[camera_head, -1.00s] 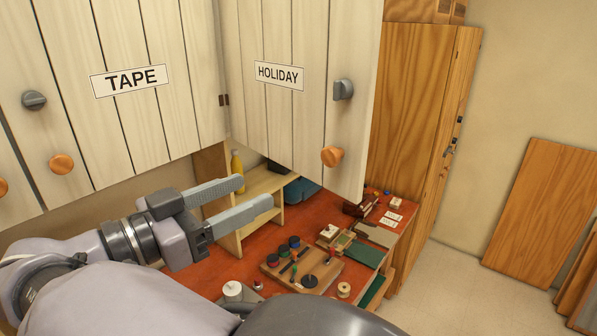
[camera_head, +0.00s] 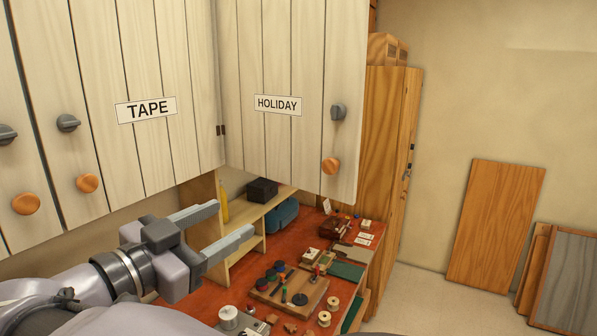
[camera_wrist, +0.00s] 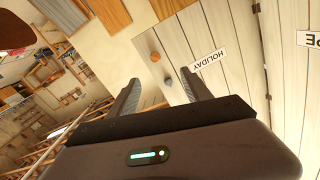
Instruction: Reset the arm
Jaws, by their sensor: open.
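My gripper (camera_head: 222,228) is open, its two grey fingers apart with nothing between them. In the head view it is at the lower left, in front of the red workbench and below the TAPE cabinet door (camera_head: 160,70). In the wrist view my gripper (camera_wrist: 162,88) points toward the pale HOLIDAY door (camera_wrist: 215,35), which shows with its orange knob (camera_wrist: 155,57). The HOLIDAY door also shows in the head view (camera_head: 285,60), standing out at an angle from the TAPE door. My arm reaches in from the lower left corner.
The red workbench (camera_head: 200,300) carries a wooden board with spools (camera_head: 300,293), a small shelf (camera_head: 265,207) and a brown box (camera_head: 334,226). A tall wooden cabinet (camera_head: 385,130) stands behind. Wooden panels (camera_head: 495,220) lean on the right wall. Floor (camera_head: 430,300) shows at right.

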